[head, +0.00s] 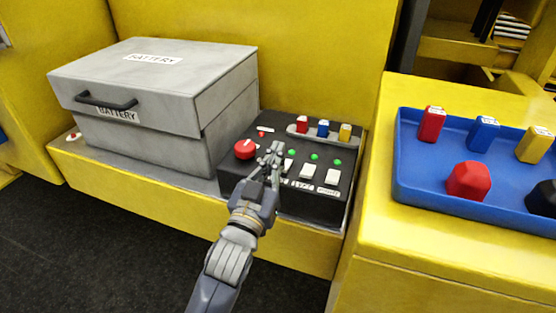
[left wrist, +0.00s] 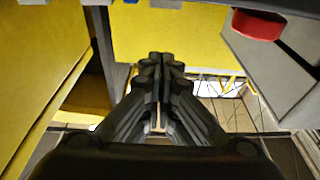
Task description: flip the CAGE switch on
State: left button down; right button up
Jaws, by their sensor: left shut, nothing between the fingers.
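The black control panel (head: 258,192) stands right of the grey battery box. It carries a row of white switches, with one in the middle (head: 308,170) and one at the right (head: 332,177), and small labels below them. The labels are too small to read surely, so I cannot tell which switch is CAGE. My left gripper (head: 273,150) is over the panel, just right of the red knob (head: 245,149), and hides part of the switch row. Its fingers are shut and empty, and they show together in the left wrist view (left wrist: 160,62). Contact with a switch cannot be told. My right gripper is out of view.
The battery box (head: 150,90) is closed. Red, blue and yellow plugs (head: 323,129) stand at the panel's back. Green lights (head: 314,156) show above the switches. A blue tray (head: 400,170) with coloured pieces lies on the yellow surface at right. The red knob also shows in the wrist view (left wrist: 258,26).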

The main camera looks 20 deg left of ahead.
pick_arm(q)
jog(key=shift+r+x, duration=0.25)
jog(key=shift+x, duration=0.8)
jog(key=f, duration=0.3)
jog(key=shift+s+f+p, duration=0.1)
jog(key=shift+s+p, duration=0.15)
jog(key=shift+p, duration=0.05)
jog(key=shift+s+f, duration=0.25)
jog(key=shift+f, duration=0.45)
jog(key=shift+w, duration=0.1)
